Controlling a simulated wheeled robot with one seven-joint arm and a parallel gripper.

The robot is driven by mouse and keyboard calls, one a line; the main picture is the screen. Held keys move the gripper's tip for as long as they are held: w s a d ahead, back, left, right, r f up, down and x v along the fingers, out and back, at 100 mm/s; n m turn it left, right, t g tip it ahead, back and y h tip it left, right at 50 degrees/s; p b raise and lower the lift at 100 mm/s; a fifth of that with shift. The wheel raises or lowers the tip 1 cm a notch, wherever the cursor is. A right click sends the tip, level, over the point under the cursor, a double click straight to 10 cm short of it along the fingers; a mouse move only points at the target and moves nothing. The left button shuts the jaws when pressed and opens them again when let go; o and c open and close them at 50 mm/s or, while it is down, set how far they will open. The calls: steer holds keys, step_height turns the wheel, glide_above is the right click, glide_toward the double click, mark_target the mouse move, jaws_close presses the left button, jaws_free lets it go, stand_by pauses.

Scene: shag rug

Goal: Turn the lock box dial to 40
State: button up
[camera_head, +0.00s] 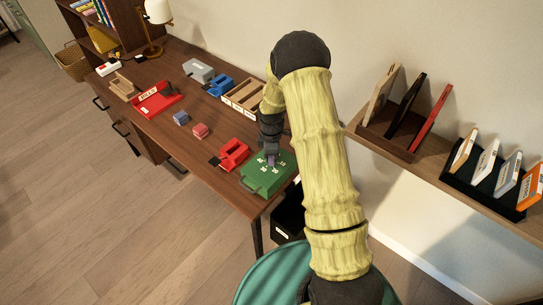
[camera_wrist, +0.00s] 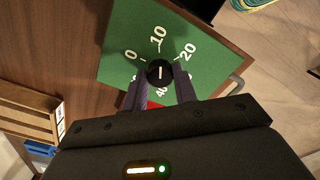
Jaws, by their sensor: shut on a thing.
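The green lock box (camera_head: 254,181) stands at the near right end of the wooden desk. In the wrist view its green face (camera_wrist: 200,27) carries a round black dial (camera_wrist: 160,70) with white numbers around it. I read 0, 10, 20 and 40; others are partly hidden by my fingers. A short white line on the dial runs roughly between 10 and 40; I cannot tell which end is the pointer. My gripper (camera_wrist: 161,76) is shut on the dial, one finger on each side. In the head view my gripper (camera_head: 271,160) is over the box.
A red tape-dispenser-like object (camera_head: 233,154) sits just left of the box. A divided wooden tray (camera_head: 243,97) lies behind it. Small blue (camera_head: 181,118) and pink (camera_head: 200,131) blocks lie farther left. A wall shelf (camera_head: 440,176) with file holders is at the right.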

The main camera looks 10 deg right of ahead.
steer(key=m, duration=0.4)
steer(key=shift+m+b, duration=0.3)
steer(key=shift+b, duration=0.05)
steer(key=m, duration=0.4)
steer(key=shift+w+r+m, duration=0.1)
steer(key=shift+m, duration=0.2)
steer(key=m, duration=0.4)
steer(key=shift+a+m, duration=0.1)
steer(key=shift+m, duration=0.2)
steer(key=m, duration=0.8)
steer(key=m+p, duration=0.1)
steer(key=m, duration=0.3)
steer(key=shift+r+m, duration=0.1)
steer(key=shift+m, duration=0.2)
steer(key=m+p, duration=0.1)
steer(key=m, duration=0.3)
steer(key=shift+m+p, duration=0.3)
steer(key=shift+p, duration=0.05)
steer(key=shift+m+p, duration=0.65)
steer(key=shift+m, duration=1.25)
